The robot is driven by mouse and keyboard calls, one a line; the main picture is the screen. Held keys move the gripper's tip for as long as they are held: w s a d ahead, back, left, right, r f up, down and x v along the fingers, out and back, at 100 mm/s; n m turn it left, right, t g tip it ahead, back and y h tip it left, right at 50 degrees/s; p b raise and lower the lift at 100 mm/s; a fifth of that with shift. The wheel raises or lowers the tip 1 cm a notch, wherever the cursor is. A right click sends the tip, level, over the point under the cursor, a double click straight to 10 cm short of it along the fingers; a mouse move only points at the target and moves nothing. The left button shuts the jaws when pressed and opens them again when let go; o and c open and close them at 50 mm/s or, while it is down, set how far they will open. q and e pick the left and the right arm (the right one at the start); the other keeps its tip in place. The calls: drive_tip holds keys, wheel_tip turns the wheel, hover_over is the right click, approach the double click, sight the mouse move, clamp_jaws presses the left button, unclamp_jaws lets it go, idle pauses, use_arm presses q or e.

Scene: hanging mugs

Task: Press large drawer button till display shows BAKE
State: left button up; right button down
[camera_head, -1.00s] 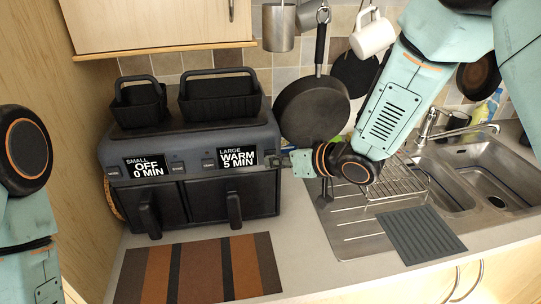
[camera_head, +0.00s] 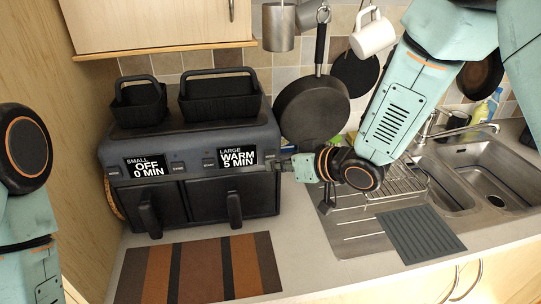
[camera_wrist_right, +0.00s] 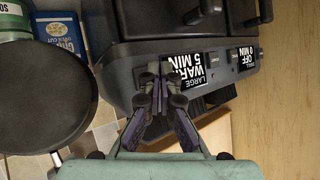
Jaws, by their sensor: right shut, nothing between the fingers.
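The dark two-drawer appliance (camera_head: 190,150) stands on the counter at the left. Its large display (camera_head: 237,158) reads WARM 5 MIN, and the small display (camera_head: 146,166) reads OFF 0 MIN. The large display shows upside down in the right wrist view (camera_wrist_right: 185,72). My right gripper (camera_head: 284,164) is at the panel's right end, beside the large display. In the right wrist view its closed, empty fingertips (camera_wrist_right: 160,84) point at the panel and hide what lies right in front of them. I cannot tell whether they touch a button. My left gripper is out of view.
Two black baskets (camera_head: 220,97) sit on top of the appliance. A black pan (camera_head: 311,109) hangs close behind my right gripper. A striped mat (camera_head: 200,270) lies in front, and a sink (camera_head: 465,180) is at the right.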

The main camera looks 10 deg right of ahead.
drive_tip(key=s, duration=0.5)
idle(0.4)
idle(0.4)
drive_tip(key=s+d+f+m+g+h, duration=0.2)
drive_tip(key=s+d+f+g+h, duration=0.15)
drive_tip(key=s+f, duration=0.75)
drive_tip(key=s+d+f+m+g+h, duration=0.25)
drive_tip(key=s+d+f, duration=0.25)
drive_tip(key=s+f, duration=0.6)
drive_tip(key=s+d+f+g+h, duration=0.1)
drive_tip(key=s+f+g, duration=0.1)
drive_tip(key=s, duration=0.4)
drive_tip(key=s+d+f+g, duration=0.1)
drive_tip(key=s+d+g, duration=0.1)
drive_tip(key=s, duration=0.3)
wheel_tip(320, 180, down, 21)
drive_tip(key=b, duration=2.1)
drive_tip(key=shift+a+f+m, duration=0.2)
drive_tip(key=shift+m, duration=0.15)
